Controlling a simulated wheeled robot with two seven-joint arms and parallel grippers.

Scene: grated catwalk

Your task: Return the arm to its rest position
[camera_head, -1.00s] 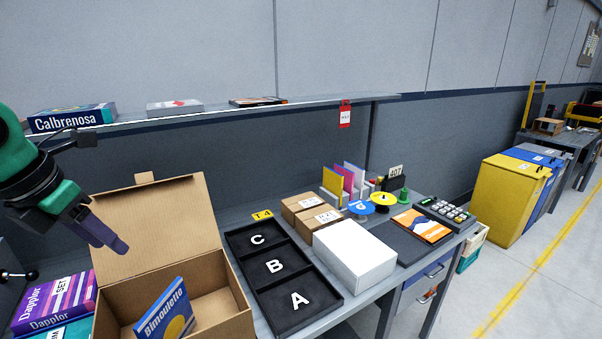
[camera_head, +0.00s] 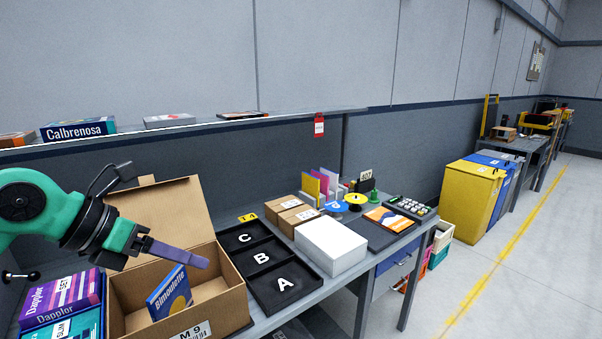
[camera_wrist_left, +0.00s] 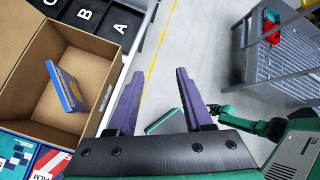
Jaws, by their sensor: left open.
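My left arm (camera_head: 60,215) comes in from the left in the head view. Its gripper (camera_head: 185,252) is above the open cardboard box (camera_head: 232,310), pointing right. In the left wrist view the two purple fingers (camera_wrist_left: 158,105) are spread apart with nothing between them, and floor shows beyond them. A blue Bimoulette box (camera_head: 168,292) leans inside the cardboard box; it also shows in the left wrist view (camera_wrist_left: 66,88), to the left of the fingers and apart from them. My right gripper is not in the head view.
A black tray (camera_head: 262,312) marked A, B and C lies right of the cardboard box. A white box (camera_head: 331,246) and small cartons (camera_head: 290,213) stand beyond it. Dapplor boxes (camera_head: 60,298) are at the left. A shelf (camera_head: 200,128) runs behind.

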